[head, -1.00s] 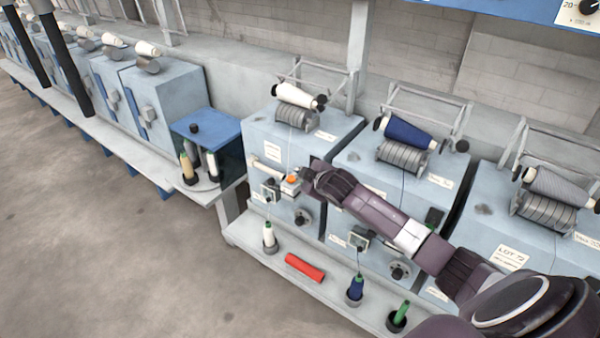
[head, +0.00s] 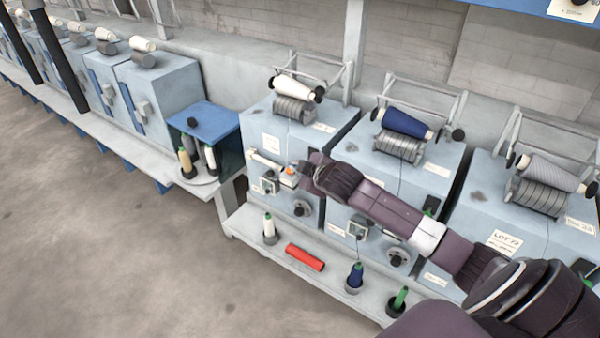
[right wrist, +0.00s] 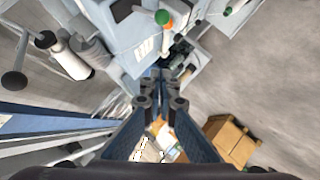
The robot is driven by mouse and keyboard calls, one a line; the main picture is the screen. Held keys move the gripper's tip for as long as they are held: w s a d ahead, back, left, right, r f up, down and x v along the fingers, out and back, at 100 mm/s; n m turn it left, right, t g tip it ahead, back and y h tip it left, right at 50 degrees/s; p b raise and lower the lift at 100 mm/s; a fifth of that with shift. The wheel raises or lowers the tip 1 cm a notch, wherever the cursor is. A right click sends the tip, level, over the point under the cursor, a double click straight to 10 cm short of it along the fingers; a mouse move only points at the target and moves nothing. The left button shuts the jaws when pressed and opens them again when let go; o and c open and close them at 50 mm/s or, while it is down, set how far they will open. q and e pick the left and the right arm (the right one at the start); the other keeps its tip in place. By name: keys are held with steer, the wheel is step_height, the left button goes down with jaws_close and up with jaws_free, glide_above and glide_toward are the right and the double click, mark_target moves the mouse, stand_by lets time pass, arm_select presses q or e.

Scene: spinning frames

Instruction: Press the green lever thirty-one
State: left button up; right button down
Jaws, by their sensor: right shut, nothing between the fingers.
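My right gripper (head: 305,170) is shut and empty. It is at the front of the left winding unit (head: 295,145), just right of a small orange part (head: 290,170) on that unit; I cannot tell whether they touch. The right wrist view shows my fingers (right wrist: 161,100) together, with an orange part (right wrist: 168,24) and a round green end (right wrist: 162,17) beyond them. A small dark-green part (head: 429,206) shows beside my right forearm on the middle unit. I cannot read a number thirty-one on any lever. My left gripper is out of view.
A blue cone (head: 407,123) lies on top of the middle unit. Below on the shelf are a red tube (head: 305,257) and bobbins, white (head: 268,227), blue (head: 355,275) and green (head: 400,299). A blue-topped stand (head: 205,125) is at left. The floor at left is clear.

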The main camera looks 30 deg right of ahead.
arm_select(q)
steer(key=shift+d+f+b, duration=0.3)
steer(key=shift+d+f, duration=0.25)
arm_select(e)
steer(key=v, duration=0.3)
steer(key=shift+s+a+r, duration=0.1)
steer(key=shift+s+a, duration=0.2)
steer(key=shift+a, duration=0.1)
steer(key=shift+a, duration=0.1)
